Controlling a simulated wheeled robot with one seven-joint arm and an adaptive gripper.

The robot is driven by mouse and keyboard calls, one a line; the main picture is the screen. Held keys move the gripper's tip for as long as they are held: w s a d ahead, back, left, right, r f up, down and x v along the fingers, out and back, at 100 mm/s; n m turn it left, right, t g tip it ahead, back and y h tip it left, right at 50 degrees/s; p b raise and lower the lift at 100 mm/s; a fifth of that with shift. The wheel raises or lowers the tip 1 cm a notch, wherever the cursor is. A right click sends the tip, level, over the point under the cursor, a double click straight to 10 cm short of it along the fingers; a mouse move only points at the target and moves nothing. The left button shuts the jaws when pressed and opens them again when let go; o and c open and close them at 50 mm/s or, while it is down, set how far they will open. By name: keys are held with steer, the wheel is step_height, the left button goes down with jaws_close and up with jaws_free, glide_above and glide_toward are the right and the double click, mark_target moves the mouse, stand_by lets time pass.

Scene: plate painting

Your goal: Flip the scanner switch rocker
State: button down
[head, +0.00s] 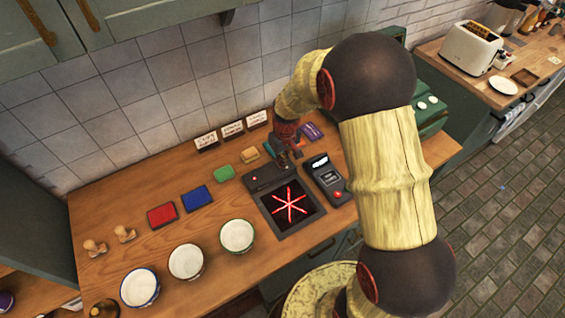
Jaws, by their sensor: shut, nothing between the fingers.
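The scanner (265,208) is a dark flat unit on the wooden counter. Its black glass shows glowing red crossed lines (289,203). A raised dark housing (264,178) runs along its back edge, with a small light dot on it. I cannot make out the switch rocker for certain at this size. My gripper (285,158) is shut and empty, pointing down at the right end of the housing. I cannot tell whether it touches the housing. My arm comes in from the right and hides part of the counter.
A card terminal (328,179) stands just right of the scanner. Red (162,215), blue (197,198) and green (223,173) pads lie to the left. Bowls (186,262) line the front edge. Small signs (232,130) stand by the tiled wall.

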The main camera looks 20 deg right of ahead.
steer(key=shift+s+f, duration=0.45)
steer(key=shift+f, duration=0.05)
steer(key=shift+w, duration=0.2)
steer(key=shift+w+a+r, duration=0.1)
steer(key=shift+w+r, duration=0.1)
steer(key=shift+w, duration=0.15)
steer(key=shift+w+r+p, duration=0.2)
steer(key=shift+r+p, duration=0.2)
steer(key=shift+r, duration=0.1)
step_height(320, 180, up, 14)
steer(key=s+p, duration=0.1)
steer(key=p, duration=0.2)
steer(key=shift+s+d+f, duration=0.15)
steer(key=shift+d+f, duration=0.05)
